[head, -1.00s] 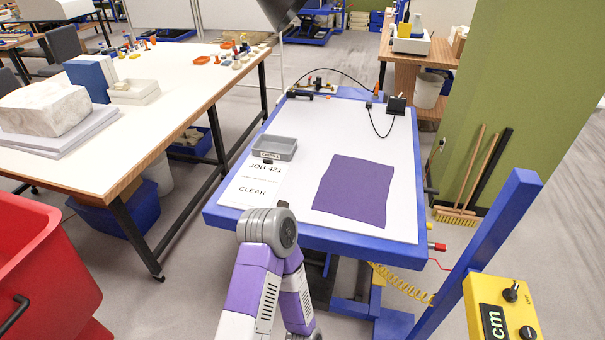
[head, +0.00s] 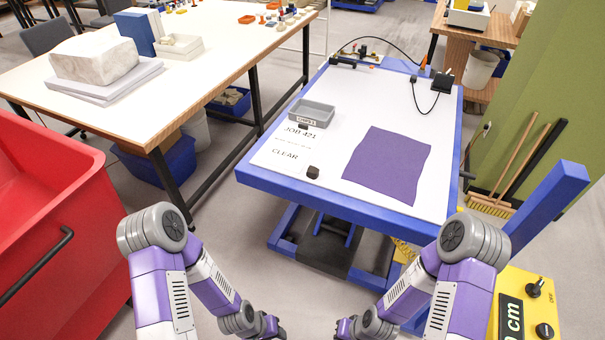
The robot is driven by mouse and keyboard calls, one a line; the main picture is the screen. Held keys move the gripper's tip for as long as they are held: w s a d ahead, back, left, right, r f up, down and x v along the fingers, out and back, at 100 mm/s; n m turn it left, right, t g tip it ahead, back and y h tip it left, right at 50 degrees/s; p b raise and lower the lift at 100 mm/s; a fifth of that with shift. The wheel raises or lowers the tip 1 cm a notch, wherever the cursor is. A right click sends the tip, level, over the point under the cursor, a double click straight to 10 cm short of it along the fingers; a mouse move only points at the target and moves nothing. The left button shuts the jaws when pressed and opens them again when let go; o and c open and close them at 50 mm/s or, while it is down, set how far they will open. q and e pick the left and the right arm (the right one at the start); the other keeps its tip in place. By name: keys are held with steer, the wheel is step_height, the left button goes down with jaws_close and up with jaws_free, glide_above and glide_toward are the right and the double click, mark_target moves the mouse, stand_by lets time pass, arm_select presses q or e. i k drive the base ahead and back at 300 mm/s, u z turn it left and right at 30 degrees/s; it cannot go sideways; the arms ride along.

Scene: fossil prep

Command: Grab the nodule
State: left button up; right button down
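A small dark brown lump, which looks like the nodule (head: 313,172), lies on the white top of the blue-framed table (head: 335,110), near its front edge. My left gripper (head: 270,327) and my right gripper (head: 345,328) are low in the head view, in front of the table and apart from the nodule. Only dark parts of them show at the bottom edge, so their fingers cannot be made out.
A grey tray (head: 305,114) stands behind the sheet. Black cabled devices (head: 442,81) sit at the table's back. A red bin (head: 45,215) is at left, a yellow control box (head: 525,308) and blue post (head: 550,205) at right. The white top around the nodule is mostly clear.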

mark_target(313, 172)
steer(key=z, duration=0.1)
steer(key=k, duration=0.4)
steer(key=u, duration=0.85)
steer(key=i, duration=0.9)
steer(key=u, duration=0.05)
